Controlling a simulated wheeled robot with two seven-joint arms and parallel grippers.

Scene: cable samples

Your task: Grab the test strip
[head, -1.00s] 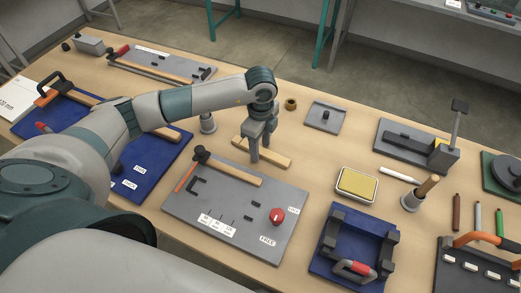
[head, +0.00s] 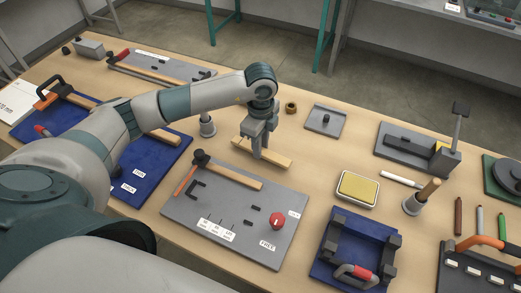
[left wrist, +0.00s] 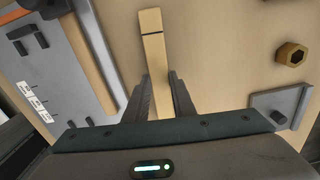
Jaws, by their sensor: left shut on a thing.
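The test strip, a pale wooden strip (head: 278,161), lies on the bench behind the grey board. My left gripper (head: 262,153) points down over the strip's middle, with its fingers on either side, shut on it. In the left wrist view the strip (left wrist: 153,50) runs away from between the two fingers (left wrist: 160,82) and has a dark line across it. The strip looks level and at bench height; I cannot tell whether it touches the bench. My right gripper is not in view.
The grey board (head: 222,210) with a red knob (head: 277,220) lies just in front. A hex nut (head: 291,107) and a grey plate with a peg (head: 317,125) are behind. A yellow pad in a tray (head: 357,188) is to the right. Bare bench lies between.

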